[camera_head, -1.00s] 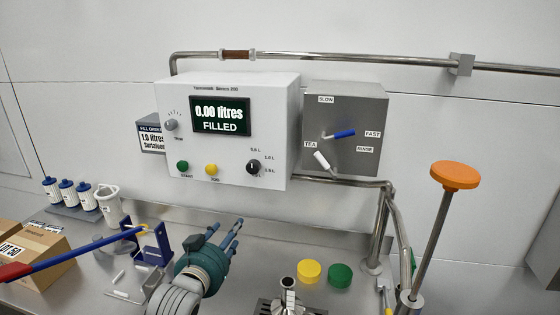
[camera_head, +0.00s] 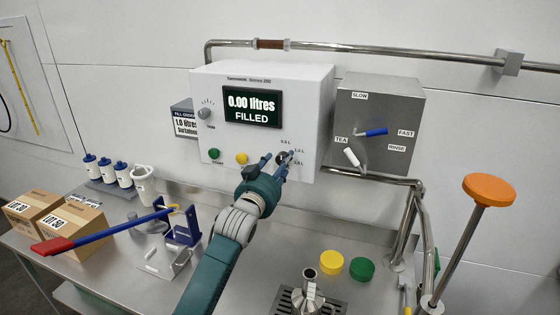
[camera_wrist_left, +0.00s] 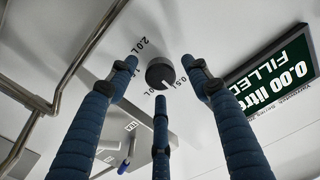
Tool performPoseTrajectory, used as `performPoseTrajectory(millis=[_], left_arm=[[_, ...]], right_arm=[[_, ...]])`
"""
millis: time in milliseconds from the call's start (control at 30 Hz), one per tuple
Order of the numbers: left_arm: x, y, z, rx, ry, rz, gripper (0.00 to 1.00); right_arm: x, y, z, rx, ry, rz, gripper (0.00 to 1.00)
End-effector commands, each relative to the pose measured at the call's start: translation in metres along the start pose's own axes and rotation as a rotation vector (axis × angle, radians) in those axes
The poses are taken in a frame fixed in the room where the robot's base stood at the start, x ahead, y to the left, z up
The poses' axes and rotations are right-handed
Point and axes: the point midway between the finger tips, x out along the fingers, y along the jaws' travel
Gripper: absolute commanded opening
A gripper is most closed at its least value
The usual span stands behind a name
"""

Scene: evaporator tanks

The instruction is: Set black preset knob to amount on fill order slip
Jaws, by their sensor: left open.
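The black preset knob (camera_wrist_left: 160,72) sits on the white control box (camera_head: 320,90), beside marks for 0.5, 1.0 and 2.0 L. In the wrist view its white pointer line faces roughly toward the 0.5 L mark, though a finger partly covers the labels. My left gripper (camera_wrist_left: 160,82) is open, its three fingers spread around the knob's outline, with no visible contact. In the head view the left gripper (camera_head: 276,161) partly hides the knob. The fill order slip (camera_head: 184,122), left of the box, reads 1.0 litres. My right gripper is not in view.
The display (camera_head: 252,108) reads 0.00 litres, FILLED. A green button (camera_head: 214,154), a yellow button (camera_head: 241,158) and a grey knob (camera_head: 204,113) are nearby. A grey valve box (camera_head: 378,115) stands to the right, with pipes below it.

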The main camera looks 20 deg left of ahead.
Motion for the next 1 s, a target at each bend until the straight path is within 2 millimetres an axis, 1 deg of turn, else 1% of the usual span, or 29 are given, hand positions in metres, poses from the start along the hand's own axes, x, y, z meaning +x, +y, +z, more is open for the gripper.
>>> performPoseTrajectory(millis=[100, 367, 400, 467, 500, 600, 867, 1000], left_arm=[[0.0049, 0.0003, -0.0001, 0.0, 0.0, 0.0, 0.49], [0.0055, 0.0004, 0.0002, 0.0, 0.001, 0.0, 0.49], [0.0054, 0.0004, 0.0003, 0.0, 0.0, 0.0, 0.41], [0.0054, 0.0003, 0.0003, 0.0, 0.0, 0.0, 0.29], [0.0053, 0.0003, 0.0003, 0.0, 0.0, 0.0, 0.21], [0.0053, 0.0003, 0.0005, 0.0, 0.0, 0.0, 0.05], [0.0053, -0.0002, 0.0007, 0.018, -0.001, 0.0, 0.04], [0.0054, -0.0006, 0.0005, 0.066, -0.002, 0.0, 0.04]], right_arm=[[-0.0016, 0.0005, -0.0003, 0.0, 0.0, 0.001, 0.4], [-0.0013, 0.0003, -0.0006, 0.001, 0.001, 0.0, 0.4], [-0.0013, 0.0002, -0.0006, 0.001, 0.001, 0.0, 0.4], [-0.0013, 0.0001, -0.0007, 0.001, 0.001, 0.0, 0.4], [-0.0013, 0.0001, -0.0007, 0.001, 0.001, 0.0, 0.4], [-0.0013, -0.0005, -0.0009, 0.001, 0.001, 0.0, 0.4], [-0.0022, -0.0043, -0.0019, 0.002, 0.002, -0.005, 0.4], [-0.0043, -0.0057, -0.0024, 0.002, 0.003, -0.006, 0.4]])
